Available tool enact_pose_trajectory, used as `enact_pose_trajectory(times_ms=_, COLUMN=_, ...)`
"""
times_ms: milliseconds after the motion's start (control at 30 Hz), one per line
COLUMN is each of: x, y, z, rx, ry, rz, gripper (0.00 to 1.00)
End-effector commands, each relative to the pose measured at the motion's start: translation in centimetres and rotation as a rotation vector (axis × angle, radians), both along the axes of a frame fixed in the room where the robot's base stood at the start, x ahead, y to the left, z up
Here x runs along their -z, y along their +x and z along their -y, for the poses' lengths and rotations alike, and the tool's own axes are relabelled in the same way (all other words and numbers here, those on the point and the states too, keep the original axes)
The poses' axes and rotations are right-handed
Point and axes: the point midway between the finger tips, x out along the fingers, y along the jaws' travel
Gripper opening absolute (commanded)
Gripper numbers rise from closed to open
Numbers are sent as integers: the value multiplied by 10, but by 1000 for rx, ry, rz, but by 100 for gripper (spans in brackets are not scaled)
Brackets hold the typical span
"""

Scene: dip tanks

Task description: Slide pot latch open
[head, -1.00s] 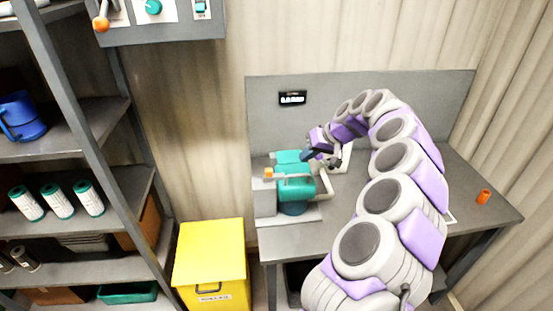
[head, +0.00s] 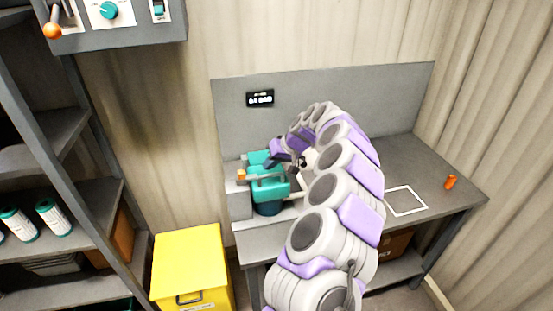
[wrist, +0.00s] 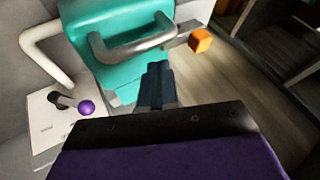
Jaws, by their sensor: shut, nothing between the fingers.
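The teal pot (head: 270,188) stands at the left end of the grey bench. In the wrist view its teal lid (wrist: 118,75) carries a curved grey handle (wrist: 135,42). The latch is a grey bar ending in an orange block (wrist: 200,40), right of the handle; the orange end also shows in the head view (head: 241,174). My gripper (wrist: 157,72) is shut and empty, its dark fingertips just below the handle in the wrist view. Contact with the pot or latch cannot be told. In the head view my gripper (head: 273,152) is above and behind the pot.
A purple ball knob (wrist: 87,107) on a short rod is at the left in the wrist view. A yellow bin (head: 190,265) stands left of the bench, and shelving (head: 75,205) is further left. An orange cup (head: 451,182) and a white square outline (head: 405,200) are on the bench.

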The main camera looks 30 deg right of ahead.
Motion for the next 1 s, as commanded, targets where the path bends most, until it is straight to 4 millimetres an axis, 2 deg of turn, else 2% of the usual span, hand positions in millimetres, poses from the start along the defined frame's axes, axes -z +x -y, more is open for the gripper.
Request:
enact_pose_trajectory(times_ms=33, x=10, y=5, z=-5, rx=-3, ry=0, rz=-3, gripper=0)
enact_pose_trajectory(times_ms=167, x=28, y=16, z=-13, rx=-3, ry=-1, rz=-2, gripper=0)
enact_pose_trajectory(times_ms=300, x=24, y=20, z=-35, rx=-5, ry=2, rz=1, gripper=0)
enact_pose_trajectory(times_ms=433, x=24, y=24, z=-44, rx=-2, ry=1, rz=1, gripper=0)
enact_pose_trajectory(times_ms=900, x=24, y=25, z=-49, rx=-1, ry=1, rz=-1, gripper=0)
enact_pose_trajectory(times_ms=1000, x=23, y=27, z=-55, rx=-2, ry=1, rz=-1, gripper=0)
